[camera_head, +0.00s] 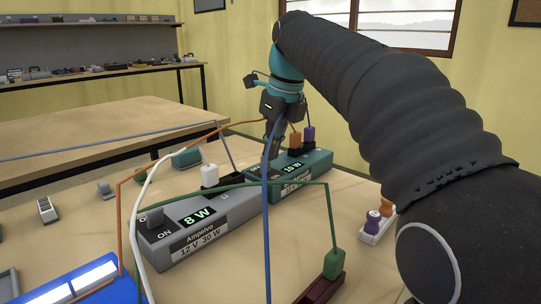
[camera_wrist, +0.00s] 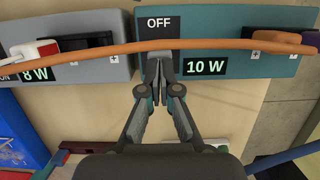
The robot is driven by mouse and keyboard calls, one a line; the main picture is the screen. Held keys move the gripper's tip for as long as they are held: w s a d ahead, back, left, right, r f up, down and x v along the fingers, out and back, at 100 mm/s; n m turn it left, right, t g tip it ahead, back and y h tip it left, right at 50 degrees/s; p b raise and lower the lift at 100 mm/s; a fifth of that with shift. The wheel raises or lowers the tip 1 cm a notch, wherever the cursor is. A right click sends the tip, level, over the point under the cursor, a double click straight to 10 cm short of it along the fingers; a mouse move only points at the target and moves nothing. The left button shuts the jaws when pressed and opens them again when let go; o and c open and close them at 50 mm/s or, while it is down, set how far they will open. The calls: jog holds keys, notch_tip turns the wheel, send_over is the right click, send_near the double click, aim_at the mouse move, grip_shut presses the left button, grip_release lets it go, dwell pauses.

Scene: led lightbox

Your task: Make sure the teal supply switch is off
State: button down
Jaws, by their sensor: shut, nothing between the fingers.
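The teal supply (camera_head: 305,177) stands behind the grey supply in the head view, with a lit green display that reads 10 W. In the wrist view the teal supply (camera_wrist: 230,28) fills the upper right, with an OFF label above my fingertips and the 10 W display (camera_wrist: 205,67) to their right. My gripper (camera_wrist: 158,70) is shut and empty, its tips over the left end of the teal supply, just below the OFF label. In the head view my gripper (camera_head: 272,145) points down at that end.
An orange cable (camera_wrist: 110,52) crosses in front of my fingertips. The grey supply (camera_head: 185,232) reads 8 W and stands close to the left. Blue, green and white cables arch over the table. A blue lit panel (camera_head: 85,285) lies at front left; a small block with knobs (camera_head: 376,228) stands right.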

jog(key=shift+s+d+f, duration=0.2)
jog(key=shift+f, duration=0.1)
jog(key=shift+r+p, duration=1)
jog(key=shift+r, duration=0.4)
notch_tip(320, 180, up, 4)
jog(key=shift+r, duration=0.25)
